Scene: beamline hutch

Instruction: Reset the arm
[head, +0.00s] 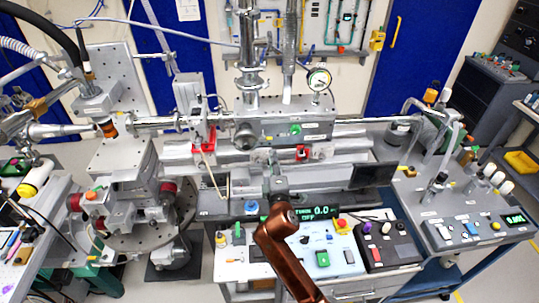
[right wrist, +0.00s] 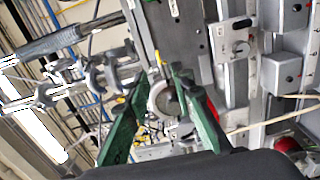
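My right arm (head: 287,245), copper-coloured, reaches up from the bottom middle of the head view over the control panels. My right gripper (head: 278,185) is small and dark at its end, in front of the grey beamline table. In the right wrist view the two green fingers of my right gripper (right wrist: 157,80) stand apart. A grey ring-shaped part (right wrist: 163,98) shows between them, and I cannot tell its distance; the fingers do not appear closed on it. My left gripper is not in view.
A black display (head: 373,175) stands right of my right gripper. A display reading "0.0 OFF" (head: 308,212) and a panel with buttons (head: 325,255) lie beside my arm. Beamline pipes and a round gauge (head: 319,79) rise behind. A side bench (head: 465,205) stands at the right.

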